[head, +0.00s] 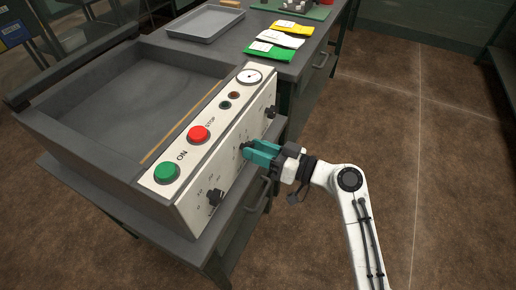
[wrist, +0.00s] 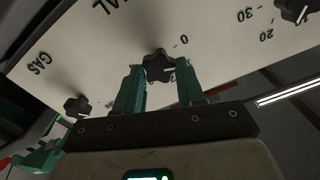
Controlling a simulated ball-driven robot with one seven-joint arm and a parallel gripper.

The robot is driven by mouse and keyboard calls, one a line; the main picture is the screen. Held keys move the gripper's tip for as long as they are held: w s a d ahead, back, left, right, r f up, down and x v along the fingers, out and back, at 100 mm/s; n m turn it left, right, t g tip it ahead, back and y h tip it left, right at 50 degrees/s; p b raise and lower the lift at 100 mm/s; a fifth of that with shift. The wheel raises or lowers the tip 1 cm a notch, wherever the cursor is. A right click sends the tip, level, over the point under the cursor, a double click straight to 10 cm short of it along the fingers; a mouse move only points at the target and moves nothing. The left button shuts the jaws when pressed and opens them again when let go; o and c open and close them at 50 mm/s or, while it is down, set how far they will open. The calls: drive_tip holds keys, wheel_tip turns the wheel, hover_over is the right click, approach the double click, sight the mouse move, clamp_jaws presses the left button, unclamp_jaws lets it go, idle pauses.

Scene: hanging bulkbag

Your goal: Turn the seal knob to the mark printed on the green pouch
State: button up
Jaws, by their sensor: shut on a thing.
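The seal knob (wrist: 157,62) is a dark lobed knob on the white front panel, with part of the label "SEAL" above it in the wrist view. My gripper (wrist: 159,76) has its two teal fingers shut on this knob, one on each side. In the head view my gripper (head: 249,149) reaches the panel from the right and mostly hides the knob. A pale pointer line shows on the knob, but its exact reading is unclear, as the fingers cover part of the scale. The green pouch (head: 270,52) lies flat on the far bench; its printed mark is too small to read.
The panel (head: 224,117) also carries a lower-left knob (head: 214,197), an upper-right knob (head: 271,112), a green ON button (head: 167,172), a red STOP button (head: 198,134) and a gauge (head: 249,76). White (head: 277,40) and yellow (head: 291,27) pouches lie beyond the green one. Floor at right is clear.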

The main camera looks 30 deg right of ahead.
drive_tip(key=shift+w+d+f+m+p, duration=0.1)
drive_tip(key=shift+m+p, duration=1.65)
drive_tip(key=shift+m, duration=1.75)
drive_tip(key=shift+d+f+m+p, duration=0.1)
drive_tip(key=shift+m+p, duration=1.6)
drive_tip(key=shift+m, duration=1.8)
drive_tip(key=o, duration=1)
drive_tip(key=shift+o, duration=0.2)
drive_tip(key=b+v, duration=0.1)
drive_tip(key=v, duration=0.9)
drive_tip(key=shift+s+d, duration=0.2)
drive_tip(key=shift+s, duration=0.15)
